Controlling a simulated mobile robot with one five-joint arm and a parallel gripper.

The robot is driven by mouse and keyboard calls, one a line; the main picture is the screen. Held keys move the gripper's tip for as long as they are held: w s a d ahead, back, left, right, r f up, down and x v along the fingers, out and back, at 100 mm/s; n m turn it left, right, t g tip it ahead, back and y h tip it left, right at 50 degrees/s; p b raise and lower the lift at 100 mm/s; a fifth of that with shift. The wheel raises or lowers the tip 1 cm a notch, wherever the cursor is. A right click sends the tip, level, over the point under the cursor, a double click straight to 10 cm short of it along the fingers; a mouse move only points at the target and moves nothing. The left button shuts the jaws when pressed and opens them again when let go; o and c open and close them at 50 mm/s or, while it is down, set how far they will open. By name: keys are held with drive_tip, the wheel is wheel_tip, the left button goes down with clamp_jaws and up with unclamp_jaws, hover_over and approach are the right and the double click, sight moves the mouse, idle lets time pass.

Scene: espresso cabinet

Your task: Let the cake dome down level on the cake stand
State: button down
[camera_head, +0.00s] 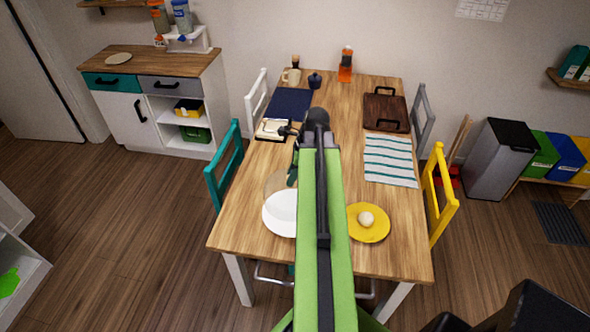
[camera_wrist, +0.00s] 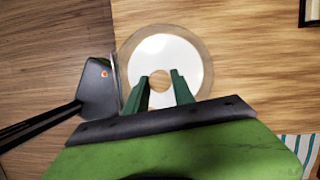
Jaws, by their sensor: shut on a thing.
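The cake dome (camera_head: 273,184) is clear and see-through, in the air above the white cake stand (camera_head: 280,222) at the table's near left. My gripper (camera_head: 292,174) is shut on the dome's top, partly hidden behind my green arm. In the wrist view, my gripper's two green fingers (camera_wrist: 161,88) stand either side of a tan round spot at the dome's middle. The dome's clear rim (camera_wrist: 209,60) shows as a ring around the white stand (camera_wrist: 188,58), roughly centred on it. The height left between dome and stand is hard to tell.
A yellow plate (camera_head: 357,233) with a pale ball (camera_head: 366,219) stands right of the stand. Behind are a striped cloth (camera_head: 390,160), a brown tray (camera_head: 385,112) and a dark blue mat (camera_head: 288,104). A teal chair (camera_head: 223,170) and a yellow chair (camera_head: 440,195) flank the table.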

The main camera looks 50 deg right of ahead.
sight(295, 184)
wheel_tip(295, 184, down, 6)
drive_tip(key=b, duration=0.5)
drive_tip(key=shift+s+d+r, duration=0.1)
drive_tip(key=shift+r, duration=0.15)
drive_tip(key=shift+f+b, duration=0.85)
drive_tip(key=shift+b, duration=0.25)
idle(2.4)
drive_tip(key=c, duration=1)
unclamp_jaws()
drive_tip(key=shift+o, duration=0.5)
drive_tip(key=o, duration=0.5)
drive_tip(key=shift+r, duration=0.1)
